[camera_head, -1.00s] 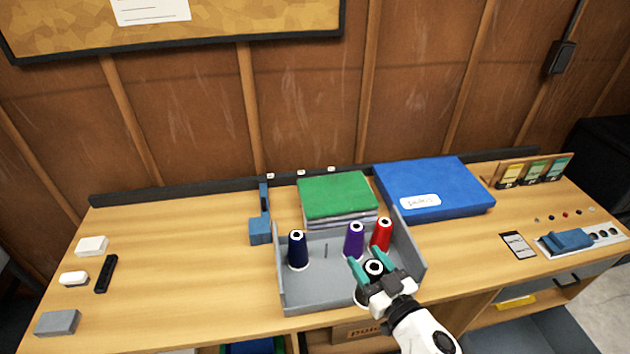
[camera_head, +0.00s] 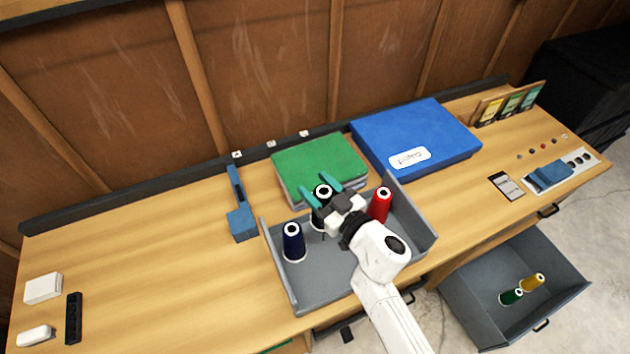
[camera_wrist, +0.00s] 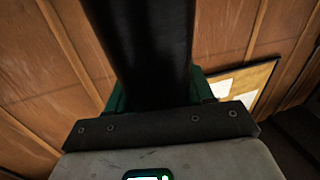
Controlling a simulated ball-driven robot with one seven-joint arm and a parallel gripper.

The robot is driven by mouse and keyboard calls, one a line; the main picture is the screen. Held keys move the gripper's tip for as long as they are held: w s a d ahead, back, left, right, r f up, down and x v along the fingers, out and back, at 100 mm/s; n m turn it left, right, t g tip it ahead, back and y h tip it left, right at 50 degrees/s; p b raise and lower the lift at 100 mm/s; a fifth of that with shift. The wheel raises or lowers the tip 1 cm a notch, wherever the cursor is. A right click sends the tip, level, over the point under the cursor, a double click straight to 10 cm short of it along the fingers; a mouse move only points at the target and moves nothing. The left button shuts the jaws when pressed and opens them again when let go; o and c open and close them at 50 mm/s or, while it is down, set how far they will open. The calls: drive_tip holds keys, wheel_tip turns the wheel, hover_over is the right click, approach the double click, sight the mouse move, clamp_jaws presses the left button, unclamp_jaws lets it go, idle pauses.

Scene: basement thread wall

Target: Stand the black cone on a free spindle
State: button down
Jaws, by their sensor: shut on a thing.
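My gripper (camera_head: 322,189) is shut on the black cone (camera_head: 318,212), which is upright with its pale top ring between the teal fingertips. In the wrist view the black cone (camera_wrist: 143,50) fills the space between the fingers. The cone is over the back part of the grey tray (camera_head: 297,300). The navy cone (camera_head: 293,243) stands in the tray at left, and the red cone (camera_head: 380,204) stands at right. A thin bare spindle (camera_head: 323,237) shows just below the held cone. I cannot tell the height of the cone's base. The purple cone is hidden behind my gripper.
Green folded cloth (camera_head: 318,163) lies just behind the tray, with a large blue box (camera_head: 415,140) to its right. A blue holder (camera_head: 240,220) stands left of the tray. An open drawer (camera_head: 480,315) at lower right holds green and yellow cones. The bench's left-centre is clear.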

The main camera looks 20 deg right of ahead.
wheel_tip(320, 180, down, 3)
drive_tip(key=shift+r+b, duration=0.2)
drive_tip(key=shift+b, duration=0.25)
wheel_tip(320, 180, down, 6)
drive_tip(key=b, duration=0.6)
drive_tip(key=shift+f+b, duration=0.2)
drive_tip(key=shift+b, duration=0.1)
drive_tip(key=shift+s, duration=0.25)
drive_tip(key=shift+f, duration=0.2)
drive_tip(key=shift+f, duration=0.15)
drive_tip(key=shift+c, duration=1.7)
unclamp_jaws()
